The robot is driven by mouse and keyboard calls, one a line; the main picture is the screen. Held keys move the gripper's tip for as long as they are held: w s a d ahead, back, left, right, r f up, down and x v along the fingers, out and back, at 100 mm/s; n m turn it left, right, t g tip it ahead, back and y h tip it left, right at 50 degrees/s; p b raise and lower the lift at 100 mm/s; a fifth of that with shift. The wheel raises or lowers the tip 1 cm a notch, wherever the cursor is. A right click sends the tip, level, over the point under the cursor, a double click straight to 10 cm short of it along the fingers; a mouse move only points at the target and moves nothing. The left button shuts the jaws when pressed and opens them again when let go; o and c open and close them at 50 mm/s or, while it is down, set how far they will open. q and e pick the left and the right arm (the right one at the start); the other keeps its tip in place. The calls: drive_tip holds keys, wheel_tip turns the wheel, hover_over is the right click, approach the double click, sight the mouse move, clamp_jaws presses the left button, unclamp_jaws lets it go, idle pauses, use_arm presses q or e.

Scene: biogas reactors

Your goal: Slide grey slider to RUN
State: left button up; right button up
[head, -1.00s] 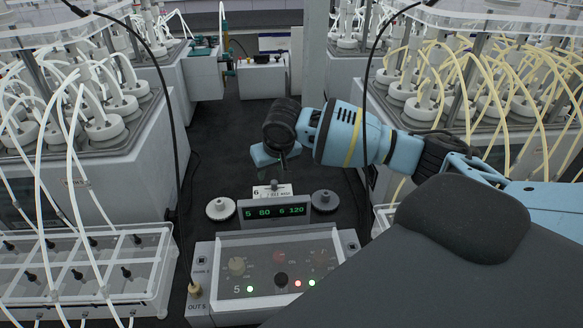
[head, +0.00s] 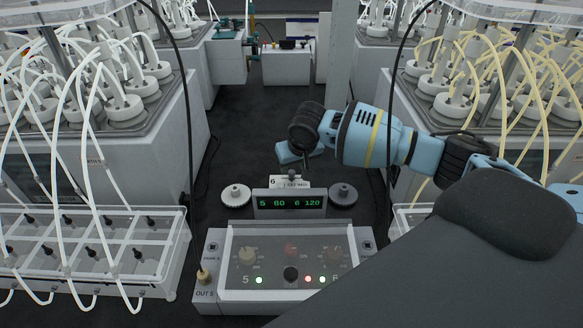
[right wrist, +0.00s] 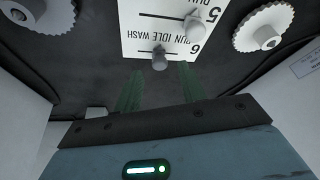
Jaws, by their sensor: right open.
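The grey slider is a small round grey knob (right wrist: 160,60) on the white label plate (right wrist: 140,25), in the row marked 6 with RUN, IDLE and WASH, seen upside down in the right wrist view. It stands near the middle of that row; I cannot read its exact setting. A second grey knob (right wrist: 194,26) sits in row 5. In the head view the plate (head: 300,184) stands behind the display. My right gripper (right wrist: 159,78) is open, its two greenish fingers pointing at the row 6 knob, one on each side of its line, apparently short of it. My left gripper is out of view.
White and dark grey round dials (head: 236,195) (head: 343,194) flank the green-digit display (head: 290,203). A clear-covered control box (head: 282,255) stands in front. Black cables hang at both sides. Reactor banks with tubes (head: 110,100) stand left and right.

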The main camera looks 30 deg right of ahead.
drive_tip(key=shift+x, duration=1.05)
clamp_jaws()
